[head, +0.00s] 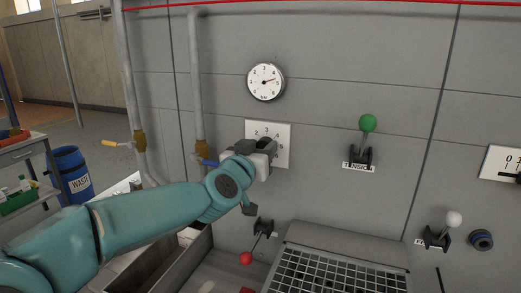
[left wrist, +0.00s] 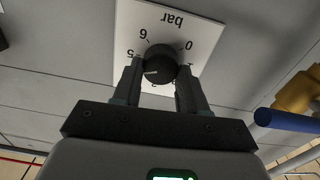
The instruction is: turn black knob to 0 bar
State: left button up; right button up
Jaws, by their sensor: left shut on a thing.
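The black knob (left wrist: 160,64) sits on a white scale plate (left wrist: 215,38) marked in bar; the plate also shows on the wall in the head view (head: 283,134). My left gripper (left wrist: 158,80) is shut on the knob, one finger on each side. The wrist picture is upside down. The knob's white mark points to the picture's left and slightly down, near the 5 or the partly hidden 4, away from the 0. In the head view my left gripper (head: 259,148) hides the knob. The right gripper is out of view.
A blue-handled valve (head: 207,162) is close left of my gripper. A green-knobbed lever (head: 367,125) is to the right, a red-knobbed lever (head: 247,257) below.

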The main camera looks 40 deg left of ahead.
pick_arm(q)
jog(key=n+b, duration=0.1)
jog(key=n, duration=0.3)
jog(key=shift+f+n, duration=0.15)
jog(key=shift+n, duration=0.25)
jog(key=n+b, duration=0.2)
jog(key=n, duration=0.6)
jog(key=n+b, duration=0.3)
jog(key=n, duration=0.6)
jog(key=n+b, duration=0.3)
jog(key=n, duration=0.6)
jog(key=shift+f, duration=0.25)
jog(key=n+b, duration=0.1)
jog(key=n, duration=0.3)
jog(key=shift+n, duration=0.4)
jog(key=n+b, duration=0.1)
jog(key=n, duration=0.4)
jog(key=shift+d+r, duration=0.1)
jog(key=shift+r, duration=0.15)
